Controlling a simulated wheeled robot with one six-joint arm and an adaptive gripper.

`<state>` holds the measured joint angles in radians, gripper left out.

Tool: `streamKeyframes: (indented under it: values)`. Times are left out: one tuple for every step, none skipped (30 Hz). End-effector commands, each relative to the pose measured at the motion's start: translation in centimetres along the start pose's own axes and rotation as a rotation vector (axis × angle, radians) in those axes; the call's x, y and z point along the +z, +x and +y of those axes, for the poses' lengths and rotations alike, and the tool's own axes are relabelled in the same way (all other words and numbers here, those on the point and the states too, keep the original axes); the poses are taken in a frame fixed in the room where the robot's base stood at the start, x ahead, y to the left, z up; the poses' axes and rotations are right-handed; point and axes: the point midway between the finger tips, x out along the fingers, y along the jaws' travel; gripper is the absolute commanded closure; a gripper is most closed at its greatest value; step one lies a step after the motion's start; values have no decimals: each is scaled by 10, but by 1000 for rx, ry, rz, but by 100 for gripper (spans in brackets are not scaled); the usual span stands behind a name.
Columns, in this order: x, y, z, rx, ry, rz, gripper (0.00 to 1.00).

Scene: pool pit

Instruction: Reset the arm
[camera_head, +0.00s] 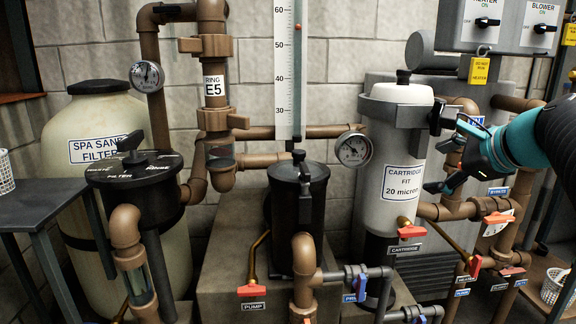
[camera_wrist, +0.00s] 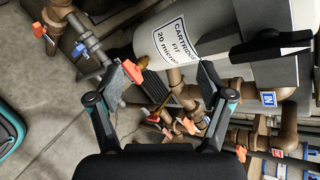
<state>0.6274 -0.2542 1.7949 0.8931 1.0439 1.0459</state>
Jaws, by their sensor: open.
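My gripper (camera_head: 437,153) is at the end of my teal and black arm, which comes in from the right edge of the head view. Its two fingers are spread apart, with nothing between them. It is at the right side of the grey cartridge filter housing (camera_head: 402,150); I cannot tell whether a finger touches it. In the wrist view my gripper (camera_wrist: 170,75) is open, with the housing's label (camera_wrist: 175,40) and brown pipes beyond the fingers. A dark clamp or handle on the housing (camera_wrist: 268,48) lies beyond the right finger.
Brown pipes with orange valve handles (camera_head: 498,217) run below and beside my gripper. A black pump pot (camera_head: 297,205) and the spa sand filter (camera_head: 85,190) stand further left. The heater and blower panel (camera_head: 510,25) is above my arm. Bare floor (camera_wrist: 40,110) shows in the wrist view.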

Motion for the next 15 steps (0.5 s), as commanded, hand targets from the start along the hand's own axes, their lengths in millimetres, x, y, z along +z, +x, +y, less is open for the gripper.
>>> streamKeyframes:
  values:
    - [13, 6, 34, 61, -136, 15, 21]
    - [17, 9, 53, 95, -221, 25, 21]
    - [21, 12, 80, 144, -340, 36, 21]
    - [24, 14, 99, 180, -430, 42, 21]
    - [25, 15, 118, 215, -523, 48, 21]
    - [26, 15, 143, 261, -647, 51, 21]
    - [26, 15, 161, 296, -741, 50, 21]
    - [25, 14, 180, 330, -836, 48, 21]
    - [24, 12, 203, 373, -966, 43, 21]
    - [21, 11, 220, 405, -1062, 38, 21]
    - [19, 9, 236, 436, -1158, 29, 21]
    - [14, 7, 255, 474, -1282, 18, 21]
    - [11, 5, 269, 500, -1369, 9, 21]
    - [7, 3, 281, 524, -1453, 0, 21]
    - [2, 1, 295, 553, -1554, -14, 21]
